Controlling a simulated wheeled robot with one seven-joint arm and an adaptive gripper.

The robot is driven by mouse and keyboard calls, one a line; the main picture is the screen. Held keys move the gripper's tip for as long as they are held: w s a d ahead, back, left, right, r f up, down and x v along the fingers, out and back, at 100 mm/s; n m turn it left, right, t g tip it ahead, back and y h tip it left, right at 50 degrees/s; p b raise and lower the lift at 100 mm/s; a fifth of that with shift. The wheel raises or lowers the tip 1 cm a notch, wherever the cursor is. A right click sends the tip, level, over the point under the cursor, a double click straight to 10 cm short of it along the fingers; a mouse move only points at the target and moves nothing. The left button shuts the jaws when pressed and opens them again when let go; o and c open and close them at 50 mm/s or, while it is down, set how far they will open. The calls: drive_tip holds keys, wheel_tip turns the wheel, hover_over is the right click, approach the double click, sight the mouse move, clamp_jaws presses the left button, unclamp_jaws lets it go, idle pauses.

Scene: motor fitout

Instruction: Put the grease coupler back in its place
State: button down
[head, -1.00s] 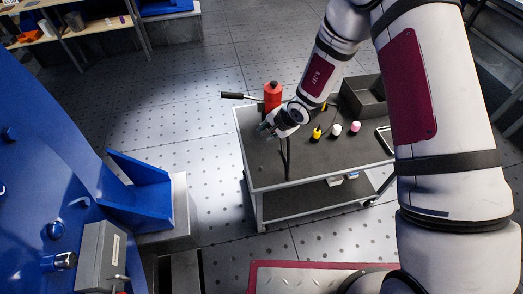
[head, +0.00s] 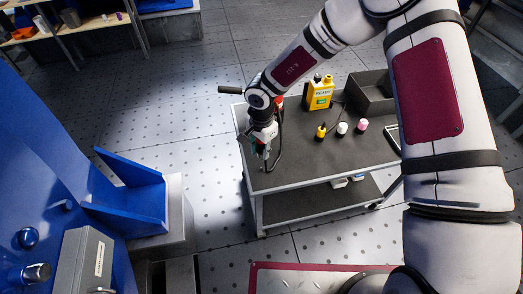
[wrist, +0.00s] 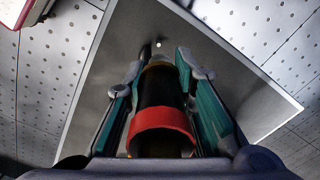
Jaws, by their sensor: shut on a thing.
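My gripper (head: 264,150) is over the near left corner of the grey cart top (head: 340,160), pointing down. In the wrist view its teal-padded fingers (wrist: 157,62) are shut on a black cylinder with a red band and a brass-coloured far end, which I take for the grease coupler (wrist: 160,92). A black hose (head: 281,150) curves down beside the gripper. A red cylinder (head: 279,102) with a black handle (head: 231,89) is mostly hidden behind my arm. Whether the coupler's end touches the cart top I cannot tell. A small pale spot (wrist: 158,44) shows just beyond it.
On the cart are a yellow jug (head: 320,93), a small yellow bottle (head: 321,132), white (head: 342,128) and pink-capped (head: 362,125) bottles and a dark bin (head: 371,94). A blue bracket (head: 130,195) stands left. The floor between is clear.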

sight(261, 144)
drive_tip(key=shift+s, duration=0.1)
idle(0.4)
drive_tip(key=shift+f+b, duration=1)
drive_tip(key=shift+f, duration=1.85)
drive_tip(key=shift+f+b, duration=0.4)
drive_tip(key=shift+f, duration=1.15)
drive_tip(key=c, duration=1.3)
unclamp_jaws()
wheel_tip(261, 144, up, 12)
